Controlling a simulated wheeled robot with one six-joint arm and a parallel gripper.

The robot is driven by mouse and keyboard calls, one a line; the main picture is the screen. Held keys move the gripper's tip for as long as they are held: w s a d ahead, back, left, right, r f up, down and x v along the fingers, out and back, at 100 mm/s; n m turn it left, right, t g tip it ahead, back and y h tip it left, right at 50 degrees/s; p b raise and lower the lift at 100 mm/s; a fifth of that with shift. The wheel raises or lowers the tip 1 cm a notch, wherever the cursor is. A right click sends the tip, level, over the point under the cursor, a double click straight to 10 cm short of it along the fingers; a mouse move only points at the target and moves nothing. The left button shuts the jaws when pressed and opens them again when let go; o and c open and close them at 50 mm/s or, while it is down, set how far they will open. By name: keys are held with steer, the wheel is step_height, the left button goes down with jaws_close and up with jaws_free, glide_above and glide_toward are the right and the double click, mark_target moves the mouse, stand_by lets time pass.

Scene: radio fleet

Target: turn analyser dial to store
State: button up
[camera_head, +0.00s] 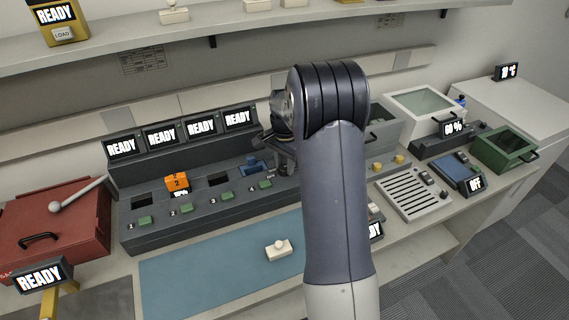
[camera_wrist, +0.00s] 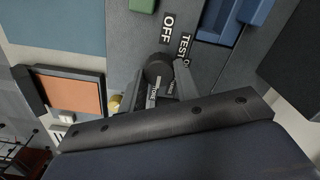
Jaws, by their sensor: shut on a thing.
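The analyser dial (camera_wrist: 157,70) is a dark round knob on a grey panel, in the upper middle of the wrist view. My gripper (camera_wrist: 162,84) is shut on it, with a finger on either side. The printed label OFF (camera_wrist: 167,29) is above the dial and TEST (camera_wrist: 185,45) is to its upper right. Other lettering between the fingers is partly covered, and I cannot read the dial's setting. In the head view my gripper (camera_head: 279,145) is at the right end of the grey analyser console (camera_head: 180,225), and my arm hides the dial.
The console carries several READY screens (camera_head: 161,135), green buttons (camera_head: 187,208), an orange block (camera_head: 176,182) and a blue block (camera_head: 252,166). A white piece (camera_head: 278,250) lies on the blue mat (camera_head: 190,275). A red box (camera_head: 60,225) stands left; a vented tray (camera_head: 412,193) lies right.

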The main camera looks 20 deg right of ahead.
mark_target(285, 167)
stand_by(0.3)
steer(key=o, duration=1)
steer(key=shift+c, duration=0.2)
step_height(285, 167, up, 11)
steer(key=shift+b, duration=0.4)
steer(key=shift+f, duration=0.1)
step_height(285, 167, down, 10)
steer(key=shift+f+p, duration=0.15)
steer(key=shift+p, duration=0.25)
steer(key=shift+f, duration=0.3)
